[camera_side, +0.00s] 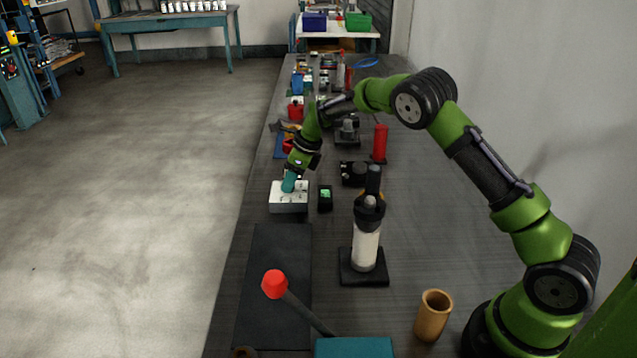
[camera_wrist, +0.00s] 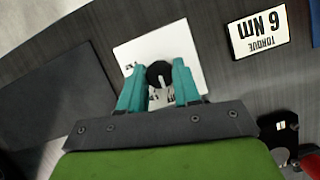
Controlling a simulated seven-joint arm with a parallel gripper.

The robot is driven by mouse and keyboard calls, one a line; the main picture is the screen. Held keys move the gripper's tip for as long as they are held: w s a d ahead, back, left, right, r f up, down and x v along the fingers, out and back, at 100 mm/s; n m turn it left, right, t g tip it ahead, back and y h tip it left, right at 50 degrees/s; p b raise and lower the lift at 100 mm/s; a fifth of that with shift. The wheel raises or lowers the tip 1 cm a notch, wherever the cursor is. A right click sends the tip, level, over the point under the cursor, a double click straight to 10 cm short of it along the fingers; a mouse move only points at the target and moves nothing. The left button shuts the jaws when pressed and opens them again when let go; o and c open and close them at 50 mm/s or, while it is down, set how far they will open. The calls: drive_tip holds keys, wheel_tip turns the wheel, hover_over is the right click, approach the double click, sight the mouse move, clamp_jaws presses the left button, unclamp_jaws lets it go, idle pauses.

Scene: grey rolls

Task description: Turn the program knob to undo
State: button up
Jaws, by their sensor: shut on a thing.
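The program knob (camera_wrist: 159,73) is a round black dial with a white mark on its face. It sits on a white box (camera_side: 289,203) on the bench, whose top also shows in the wrist view (camera_wrist: 133,51). My gripper (camera_side: 289,184) reaches down onto the box from above. In the wrist view its two teal fingers (camera_wrist: 158,80) stand on either side of the knob and are shut on it. The fingers hide parts of the printing on the box top, so I cannot read it.
A small black device with a green screen (camera_side: 326,198) stands right of the box. A dark mat (camera_side: 272,285) lies in front. A white cylinder on a black base (camera_side: 365,249), a red cylinder (camera_side: 380,142) and a tan cup (camera_side: 433,315) stand to the right. A "6 Nm" torque sign (camera_wrist: 258,33) lies nearby.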

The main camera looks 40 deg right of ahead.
drive_tip(key=shift+c, duration=0.7)
drive_tip(key=shift+n, duration=0.4)
drive_tip(key=n+g+y, duration=0.1)
drive_tip(key=n, duration=0.1)
drive_tip(key=shift+d+n, duration=0.1)
drive_tip(key=shift+n, duration=0.2)
drive_tip(key=shift+w+n+g+y, duration=0.1)
drive_tip(key=shift+n+g+y, duration=0.2)
drive_tip(key=shift+n, duration=0.8)
drive_tip(key=shift+w+n+g+y, duration=0.1)
drive_tip(key=shift+n+g, duration=0.3)
drive_tip(key=shift+n, duration=0.7)
drive_tip(key=o, duration=1.1)
drive_tip(key=shift+c, duration=0.2)
